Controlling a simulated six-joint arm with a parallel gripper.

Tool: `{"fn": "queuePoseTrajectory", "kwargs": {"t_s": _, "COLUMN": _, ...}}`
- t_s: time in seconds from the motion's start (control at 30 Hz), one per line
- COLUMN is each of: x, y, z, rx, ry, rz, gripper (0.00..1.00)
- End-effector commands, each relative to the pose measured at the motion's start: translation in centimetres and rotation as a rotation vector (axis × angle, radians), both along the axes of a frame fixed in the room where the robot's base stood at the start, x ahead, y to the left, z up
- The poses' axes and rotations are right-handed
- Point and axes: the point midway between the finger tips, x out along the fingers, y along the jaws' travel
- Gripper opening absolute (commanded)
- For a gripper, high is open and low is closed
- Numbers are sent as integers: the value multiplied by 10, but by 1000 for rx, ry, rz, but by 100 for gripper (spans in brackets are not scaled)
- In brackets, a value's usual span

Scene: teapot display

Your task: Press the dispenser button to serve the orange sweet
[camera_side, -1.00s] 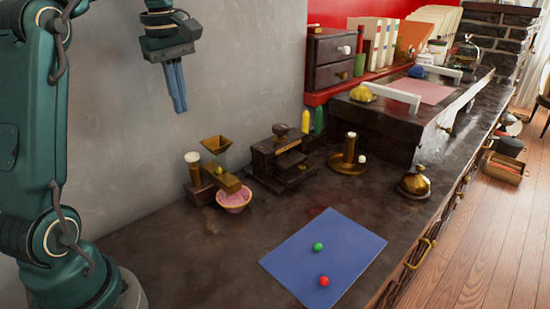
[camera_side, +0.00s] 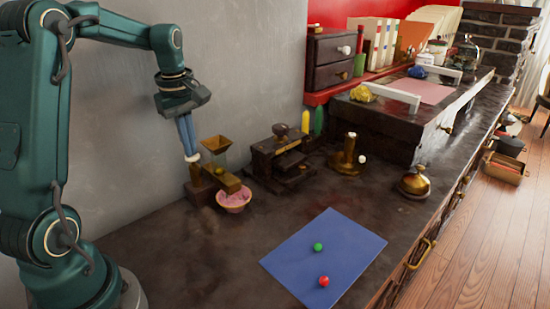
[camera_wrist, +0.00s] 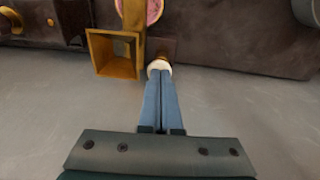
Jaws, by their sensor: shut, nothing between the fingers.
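The dispenser stands by the grey wall with a brass funnel (camera_side: 216,144), a brown base and a brass chute (camera_side: 225,180). Its white-topped button (camera_side: 193,158) is at the left, under my fingertips. My gripper (camera_side: 191,154) points down with its blue fingers shut and empty, and the tips appear to touch the button. In the wrist view the gripper (camera_wrist: 160,72) ends at the white button top (camera_wrist: 159,67), beside the funnel (camera_wrist: 113,52). A greenish sweet (camera_side: 219,171) shows below the funnel. A pink-filled bowl (camera_side: 234,200) sits under the chute end. No orange sweet is distinguishable.
A blue mat (camera_side: 290,251) at the front holds a green ball (camera_side: 318,247) and a red ball (camera_side: 324,281). A dark press-like device (camera_side: 284,160), a brass candlestick (camera_side: 347,160) and a brass bell (camera_side: 415,183) stand to the right. Counter between dispenser and mat is clear.

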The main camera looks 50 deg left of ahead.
Motion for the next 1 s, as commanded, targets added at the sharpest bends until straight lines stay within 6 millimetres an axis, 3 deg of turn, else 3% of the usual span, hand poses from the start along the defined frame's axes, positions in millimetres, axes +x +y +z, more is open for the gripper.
{"fn": "queuePoseTrajectory", "kwargs": {"t_s": 0.23, "x": 0, "y": 0, "z": -1, "rx": -1, "ry": 1, "rz": 0, "gripper": 0}}
{"fn": "queuePoseTrajectory", "kwargs": {"t_s": 0.47, "x": 0, "y": 0, "z": -20, "rx": -2, "ry": 5, "rz": 0, "gripper": 0}}
{"fn": "queuePoseTrajectory", "kwargs": {"t_s": 1.0, "x": -1, "y": 0, "z": -23, "rx": -3, "ry": 8, "rz": -1, "gripper": 0}}
